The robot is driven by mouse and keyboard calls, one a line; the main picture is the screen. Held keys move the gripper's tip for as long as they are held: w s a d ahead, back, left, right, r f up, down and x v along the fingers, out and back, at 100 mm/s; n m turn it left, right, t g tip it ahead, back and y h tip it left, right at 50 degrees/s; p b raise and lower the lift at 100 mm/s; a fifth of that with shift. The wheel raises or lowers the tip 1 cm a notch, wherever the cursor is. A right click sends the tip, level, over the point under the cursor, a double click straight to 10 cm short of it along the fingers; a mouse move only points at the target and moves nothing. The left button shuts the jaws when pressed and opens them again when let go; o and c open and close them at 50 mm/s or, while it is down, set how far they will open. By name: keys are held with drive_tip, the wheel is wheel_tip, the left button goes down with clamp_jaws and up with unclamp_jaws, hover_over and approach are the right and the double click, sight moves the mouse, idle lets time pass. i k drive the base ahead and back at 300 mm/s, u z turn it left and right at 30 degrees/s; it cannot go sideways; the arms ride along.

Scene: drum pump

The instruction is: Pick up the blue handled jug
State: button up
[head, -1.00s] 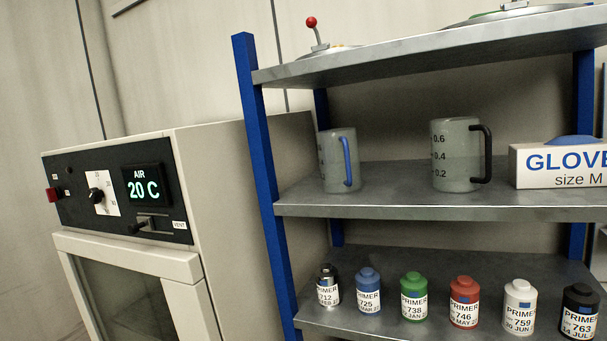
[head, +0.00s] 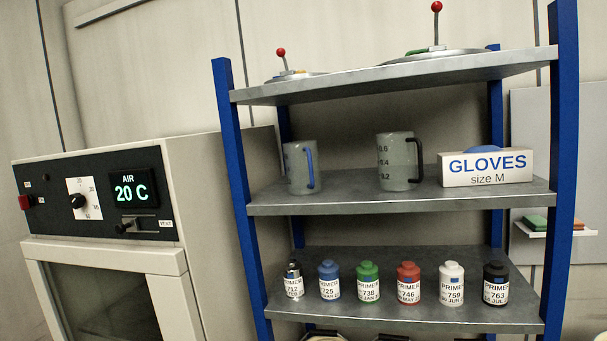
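The blue handled jug (head: 298,168) is a greyish translucent jug with a blue handle on its right side. It stands upright at the left end of the middle shelf (head: 365,199). A larger jug with a black handle (head: 395,163) stands to its right on the same shelf, with a gap between them. My gripper does not show in the head view.
A white gloves box (head: 487,168) sits right of the jugs. Several primer bottles (head: 367,283) line the lower shelf. Blue posts (head: 232,165) frame the rack. An oven-like cabinet (head: 110,210) reading 20 C stands at left. Red-knobbed levers (head: 437,22) top the rack.

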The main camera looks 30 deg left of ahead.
sight(301, 158)
drive_tip(key=z, duration=0.05)
drive_tip(key=i, duration=0.9)
drive_tip(key=u, duration=0.05)
